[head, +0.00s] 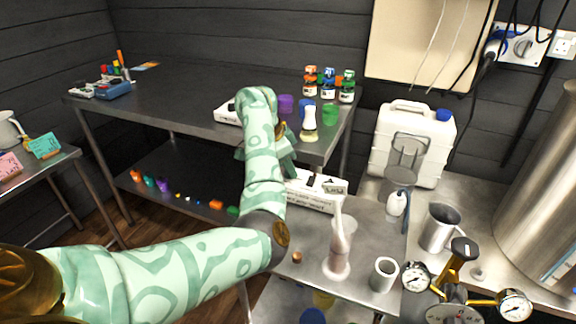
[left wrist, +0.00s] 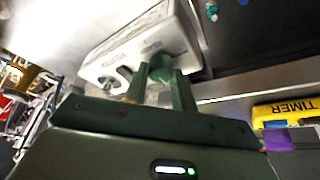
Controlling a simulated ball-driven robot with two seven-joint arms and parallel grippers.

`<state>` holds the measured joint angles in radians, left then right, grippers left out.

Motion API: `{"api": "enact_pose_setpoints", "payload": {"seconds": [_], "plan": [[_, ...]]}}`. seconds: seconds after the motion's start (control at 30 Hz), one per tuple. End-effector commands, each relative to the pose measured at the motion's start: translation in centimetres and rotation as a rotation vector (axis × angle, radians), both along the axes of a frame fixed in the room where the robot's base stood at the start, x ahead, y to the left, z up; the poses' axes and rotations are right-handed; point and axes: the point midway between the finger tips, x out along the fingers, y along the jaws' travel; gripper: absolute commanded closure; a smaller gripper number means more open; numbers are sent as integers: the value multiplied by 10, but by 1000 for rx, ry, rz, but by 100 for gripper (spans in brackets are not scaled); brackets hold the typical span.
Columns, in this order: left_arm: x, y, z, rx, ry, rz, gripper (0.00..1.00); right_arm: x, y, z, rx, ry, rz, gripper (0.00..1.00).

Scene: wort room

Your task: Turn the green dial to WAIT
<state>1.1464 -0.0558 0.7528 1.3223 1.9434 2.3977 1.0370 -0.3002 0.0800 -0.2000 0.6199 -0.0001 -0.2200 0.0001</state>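My left arm reaches over the near end of the dark table in the head view, and its links hide most of my left gripper. In the left wrist view the dark green fingers of my left gripper (left wrist: 162,80) stand apart, with their tips at the face of a white box (left wrist: 150,35). A small green part, perhaps the dial, shows between the tips. I cannot tell whether the fingers press on it. Its pointer and the word WAIT cannot be made out. In the head view a white box (head: 228,113) is partly hidden behind my arm. My right gripper is not in view.
A yellow timer (left wrist: 287,111) lies right of the fingers in the left wrist view. Bottles (head: 328,84) and a pale flask (head: 309,124) crowd the table's right end. A white labelled box (head: 318,188) stands below. The table's middle is clear.

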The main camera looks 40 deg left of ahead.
Motion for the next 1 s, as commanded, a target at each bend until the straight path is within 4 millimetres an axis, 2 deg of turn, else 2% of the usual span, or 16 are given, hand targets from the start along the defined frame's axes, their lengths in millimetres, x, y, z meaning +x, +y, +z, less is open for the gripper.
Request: {"api": "enact_pose_setpoints", "payload": {"seconds": [0.47,0.67,1.0], "plan": [[0,0,1,-3,-1,-68,97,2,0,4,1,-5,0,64],[1,1,2,-3,-2,-200,97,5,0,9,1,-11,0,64],[3,2,2,-4,-2,-517,97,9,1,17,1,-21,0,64]]}}
